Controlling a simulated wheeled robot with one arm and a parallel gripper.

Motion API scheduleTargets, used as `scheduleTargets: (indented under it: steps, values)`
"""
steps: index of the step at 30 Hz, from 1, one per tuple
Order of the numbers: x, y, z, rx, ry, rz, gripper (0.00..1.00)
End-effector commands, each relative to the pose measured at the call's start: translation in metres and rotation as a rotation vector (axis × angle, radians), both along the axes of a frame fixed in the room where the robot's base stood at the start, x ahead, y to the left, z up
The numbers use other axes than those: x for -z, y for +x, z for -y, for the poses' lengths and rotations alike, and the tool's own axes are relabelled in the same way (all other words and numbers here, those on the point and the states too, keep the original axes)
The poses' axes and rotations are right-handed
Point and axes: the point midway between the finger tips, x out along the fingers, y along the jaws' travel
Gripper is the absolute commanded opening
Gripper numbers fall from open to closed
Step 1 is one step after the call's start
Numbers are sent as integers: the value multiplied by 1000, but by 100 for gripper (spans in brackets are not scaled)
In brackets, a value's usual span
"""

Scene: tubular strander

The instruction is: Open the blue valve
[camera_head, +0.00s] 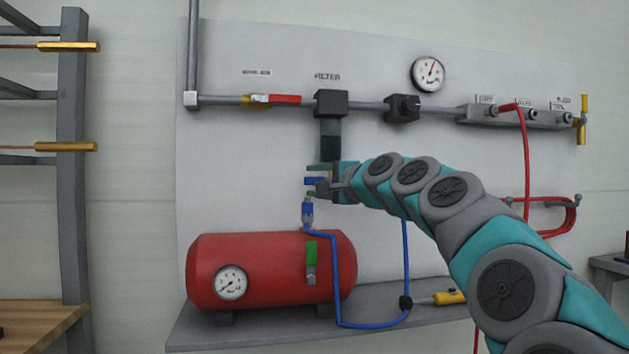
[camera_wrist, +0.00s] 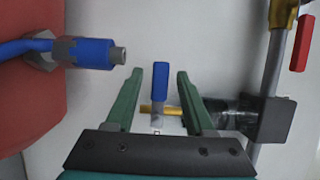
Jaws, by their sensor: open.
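The blue valve's lever handle (camera_wrist: 160,82) shows in the wrist view between my two green fingers, with a brass valve body (camera_wrist: 160,110) at its base. In the head view the blue handle (camera_head: 313,181) is a small horizontal bar below the filter. My gripper (camera_head: 318,181) is open there, with one finger above the handle and one below. It also shows in the wrist view (camera_wrist: 171,70). I cannot tell whether either finger touches the handle. The brass body is hidden in the head view.
A red tank (camera_head: 260,272) with a gauge and green lever stands below. A blue hose coupling (camera_head: 307,212) sits just under my gripper and is left of it in the wrist view (camera_wrist: 95,53). The filter (camera_head: 331,103) is above. A red valve handle (camera_head: 287,99) is on the upper pipe.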

Motion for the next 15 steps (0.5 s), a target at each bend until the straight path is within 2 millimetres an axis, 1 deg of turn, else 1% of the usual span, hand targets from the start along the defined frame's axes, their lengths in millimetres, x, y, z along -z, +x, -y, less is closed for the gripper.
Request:
scheduleTargets:
  steps: [3,10,11,15]
  values:
    - [1,4,-4,-1,-1,-1,54]
    - [1,5,-4,0,-1,-1,54]
    - [1,4,-4,-1,-1,-1,52]
    - [1,4,-4,0,-1,-1,36]
